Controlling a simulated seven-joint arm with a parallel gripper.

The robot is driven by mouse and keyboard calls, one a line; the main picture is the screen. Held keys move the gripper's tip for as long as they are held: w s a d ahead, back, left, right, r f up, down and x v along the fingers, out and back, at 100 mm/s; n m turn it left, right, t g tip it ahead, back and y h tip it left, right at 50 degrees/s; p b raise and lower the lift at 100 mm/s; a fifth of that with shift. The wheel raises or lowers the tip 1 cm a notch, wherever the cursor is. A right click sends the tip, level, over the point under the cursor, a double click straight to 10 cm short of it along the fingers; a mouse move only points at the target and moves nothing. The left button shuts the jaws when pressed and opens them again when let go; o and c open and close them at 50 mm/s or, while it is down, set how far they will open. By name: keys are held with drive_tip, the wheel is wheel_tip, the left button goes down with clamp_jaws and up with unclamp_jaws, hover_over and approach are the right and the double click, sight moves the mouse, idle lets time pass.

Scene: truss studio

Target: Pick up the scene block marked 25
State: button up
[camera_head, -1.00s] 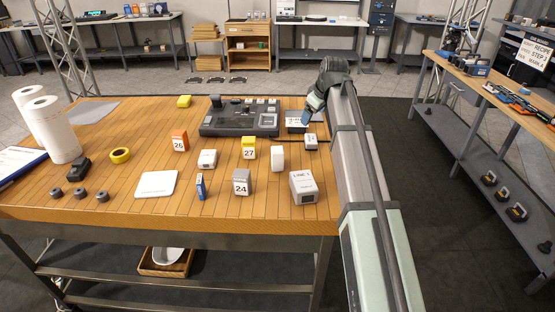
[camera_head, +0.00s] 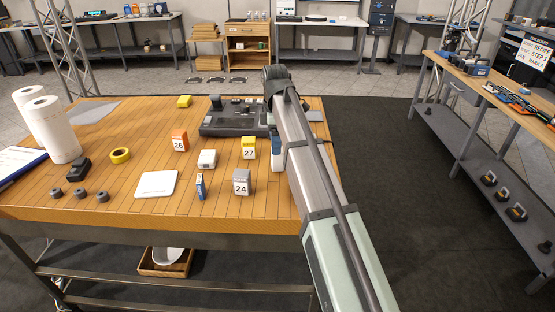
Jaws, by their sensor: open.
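No block in view shows a readable 25. An orange-topped block marked 26 (camera_head: 180,141), a yellow-topped block marked 27 (camera_head: 249,148) and a grey-topped block marked 24 (camera_head: 241,182) stand upright on the wooden table (camera_head: 110,190). A narrow blue block (camera_head: 200,187) stands left of 24, edge-on, and I cannot read its number. My gripper (camera_head: 277,148) is mostly hidden by my arm. It is open, just right of the 27 block, over or in front of a small white object (camera_head: 277,167); contact cannot be told.
A black control console (camera_head: 225,118) stands at the back. Paper rolls (camera_head: 58,130) stand at left. My arm covers the table's right side.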

sight(277, 159)
wheel_tip(277, 159, down, 2)
drive_tip(key=shift+f, duration=0.1)
drive_tip(key=shift+s+d+f, duration=0.1)
drive_tip(key=shift+d+f, duration=0.1)
drive_tip(key=shift+f, duration=1.15)
drive_tip(key=shift+s+d+f, duration=0.1)
drive_tip(key=shift+d+f, duration=0.05)
drive_tip(key=shift+f, duration=1.15)
drive_tip(key=c, duration=1.1)
